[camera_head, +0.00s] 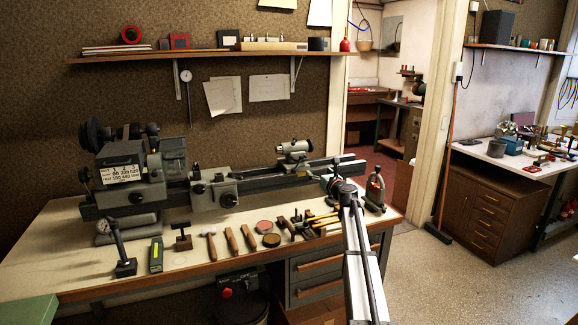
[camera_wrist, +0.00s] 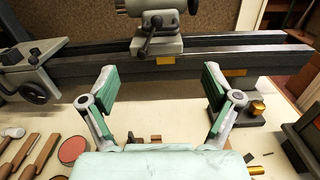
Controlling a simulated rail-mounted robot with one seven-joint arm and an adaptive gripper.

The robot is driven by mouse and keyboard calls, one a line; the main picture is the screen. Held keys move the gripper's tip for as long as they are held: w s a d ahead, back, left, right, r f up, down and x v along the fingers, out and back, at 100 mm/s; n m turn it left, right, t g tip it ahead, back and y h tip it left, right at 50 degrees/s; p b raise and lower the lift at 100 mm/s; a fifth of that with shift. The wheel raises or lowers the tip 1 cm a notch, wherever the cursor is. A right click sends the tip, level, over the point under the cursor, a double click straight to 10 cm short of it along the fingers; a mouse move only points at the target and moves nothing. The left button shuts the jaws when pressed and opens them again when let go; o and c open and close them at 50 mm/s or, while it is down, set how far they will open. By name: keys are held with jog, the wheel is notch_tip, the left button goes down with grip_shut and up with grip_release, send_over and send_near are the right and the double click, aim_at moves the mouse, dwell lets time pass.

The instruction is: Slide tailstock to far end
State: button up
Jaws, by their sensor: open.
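The grey tailstock (camera_head: 293,151) sits on the lathe bed (camera_head: 262,182), right of the bed's middle, with bare rail running on to its right. In the wrist view the tailstock (camera_wrist: 157,44) stands upright on the bed (camera_wrist: 215,67), with a dark clamp lever on its front. Its top is cut off by the frame. My gripper (camera_wrist: 160,82) is open and empty, with green-padded fingers spread in front of the bed. The tailstock is beyond the fingers, roughly centred between them, and appears apart from them. In the head view my arm largely hides the gripper.
The headstock (camera_head: 125,178) fills the bed's left end, and the carriage (camera_head: 213,190) lies between it and the tailstock. Hand tools and round tins (camera_head: 264,227) lie along the bench front. A red-and-black upright tool (camera_head: 375,190) stands near the bench's right edge.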

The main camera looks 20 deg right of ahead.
aim_at(302, 160)
jog(key=w+p, duration=0.1)
jog(key=w, duration=0.5)
jog(key=w+p, duration=0.1)
jog(key=w, duration=0.4)
jog(key=w+p, duration=0.1)
jog(key=w, duration=0.5)
jog(key=shift+w+a+f, duration=0.3)
jog(key=c, duration=1.4)
jog(key=shift+s+d, duration=0.1)
jog(key=shift+d, duration=0.05)
